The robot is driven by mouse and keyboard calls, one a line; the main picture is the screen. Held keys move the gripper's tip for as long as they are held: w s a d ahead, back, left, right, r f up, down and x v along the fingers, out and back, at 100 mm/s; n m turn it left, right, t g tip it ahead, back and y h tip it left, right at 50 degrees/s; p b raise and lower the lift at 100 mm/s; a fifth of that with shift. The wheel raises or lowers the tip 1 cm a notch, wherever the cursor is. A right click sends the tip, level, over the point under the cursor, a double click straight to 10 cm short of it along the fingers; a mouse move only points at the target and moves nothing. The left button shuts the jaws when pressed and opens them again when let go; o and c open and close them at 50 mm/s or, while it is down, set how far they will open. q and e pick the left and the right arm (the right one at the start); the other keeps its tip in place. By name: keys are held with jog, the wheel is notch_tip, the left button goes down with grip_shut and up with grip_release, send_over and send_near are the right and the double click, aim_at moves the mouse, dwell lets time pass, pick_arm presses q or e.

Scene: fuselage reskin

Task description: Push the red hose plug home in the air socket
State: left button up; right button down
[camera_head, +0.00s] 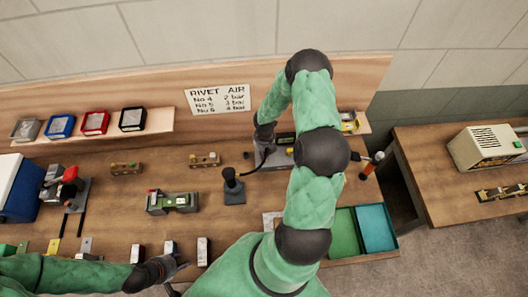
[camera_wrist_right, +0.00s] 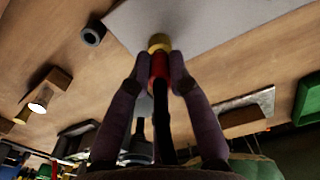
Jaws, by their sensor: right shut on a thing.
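In the right wrist view my right gripper (camera_wrist_right: 160,72) is shut on the red hose plug (camera_wrist_right: 160,66), with a black hose running back between the fingers. A yellow ring, the air socket (camera_wrist_right: 159,41), lies straight ahead of the plug against a pale grey face. Plug and ring look in line and touching; how deep the plug sits I cannot tell. In the head view my right arm partly covers the grey unit (camera_head: 268,157) at the back of the bench, and the plug is hidden. My left gripper (camera_head: 180,272) is low at the front left, apart from these.
A black post on a grey base (camera_head: 234,196) stands left of the grey unit. A green device (camera_head: 172,202) and small blocks lie further left. Green and blue trays (camera_head: 377,228) are at the right. A shelf with bins (camera_head: 93,122) runs behind.

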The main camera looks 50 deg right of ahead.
jog(key=shift+f+b, duration=0.35)
jog(key=shift+f, duration=0.15)
jog(key=c, duration=1.1)
grip_release()
jog(key=shift+o, duration=0.2)
jog(key=shift+r, duration=0.1)
jog(key=shift+r+p, duration=2.3)
jog(key=shift+r, duration=0.1)
jog(key=shift+f, duration=0.1)
